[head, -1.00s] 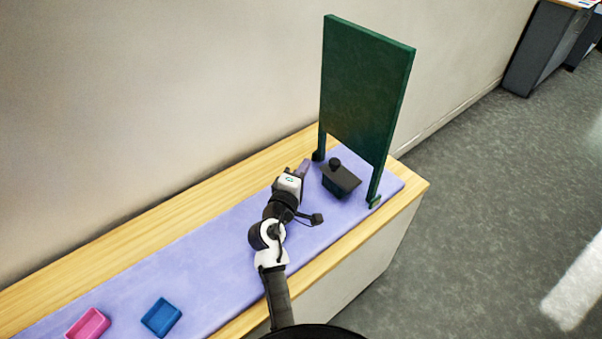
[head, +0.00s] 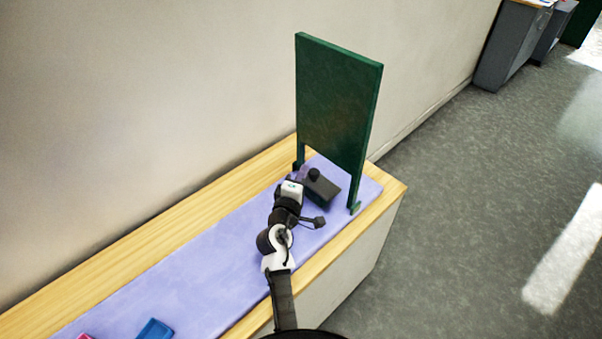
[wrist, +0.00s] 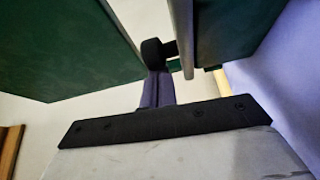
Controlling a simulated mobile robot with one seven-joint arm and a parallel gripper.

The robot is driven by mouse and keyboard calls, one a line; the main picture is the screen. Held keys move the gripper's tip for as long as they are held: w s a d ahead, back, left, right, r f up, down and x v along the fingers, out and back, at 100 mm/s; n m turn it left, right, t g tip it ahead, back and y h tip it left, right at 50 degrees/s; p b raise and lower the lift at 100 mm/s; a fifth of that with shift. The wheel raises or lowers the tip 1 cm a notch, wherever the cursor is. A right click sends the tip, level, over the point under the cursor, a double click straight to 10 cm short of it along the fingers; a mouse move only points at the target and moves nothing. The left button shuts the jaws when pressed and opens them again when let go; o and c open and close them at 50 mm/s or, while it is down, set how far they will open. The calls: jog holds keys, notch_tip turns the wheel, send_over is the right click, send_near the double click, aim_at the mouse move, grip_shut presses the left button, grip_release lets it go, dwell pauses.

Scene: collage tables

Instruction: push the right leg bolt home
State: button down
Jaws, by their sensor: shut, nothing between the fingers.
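A green panel (head: 338,105) stands upright on two legs at the far end of the table. Its right leg (head: 355,188) has a small green foot (head: 354,208); I cannot make out a bolt there. In the wrist view my gripper (wrist: 157,76) is shut and empty. The green panel (wrist: 65,50) fills the upper left there.
A blue tray (head: 155,330) and a pink tray (head: 84,337) are at the lower left, cut off by the frame. The lilac mat (head: 190,275) between is clear. A wall runs behind.

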aim_at(317, 177)
jog(key=shift+s+d+p, duration=0.4)
jog(key=shift+s+d, duration=1.1)
jog(key=shift+s, duration=0.1)
